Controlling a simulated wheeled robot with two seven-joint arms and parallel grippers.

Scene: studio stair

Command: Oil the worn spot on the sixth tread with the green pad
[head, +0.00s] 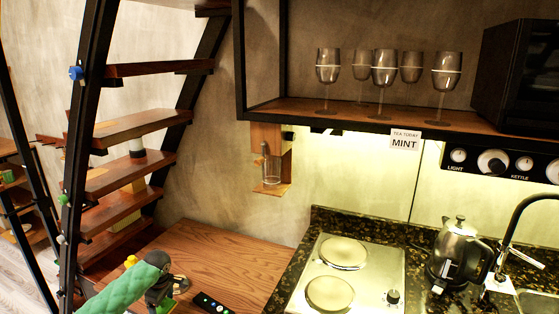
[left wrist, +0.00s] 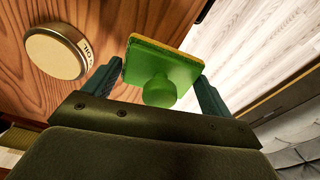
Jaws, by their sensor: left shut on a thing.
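My left gripper (left wrist: 160,76) is shut on the green pad (left wrist: 160,66), a flat green block with a yellowish edge and a round green knob, in the left wrist view. The knob points toward my palm. In the head view my left gripper (head: 166,292) is low, above the wooden top beside the stair, and the pad is hard to make out there. The stair's wooden treads (head: 140,124) rise on the left between black stringers. I cannot tell which tread is the sixth, nor make out a worn spot. My right gripper is out of view.
A round, pale-lidded tin (left wrist: 57,52) sits on wood beside the pad. A dark remote (head: 211,303) lies on the wooden top (head: 220,250). The hob (head: 345,275) and kettle (head: 459,255) are right, under a shelf of glasses (head: 384,68).

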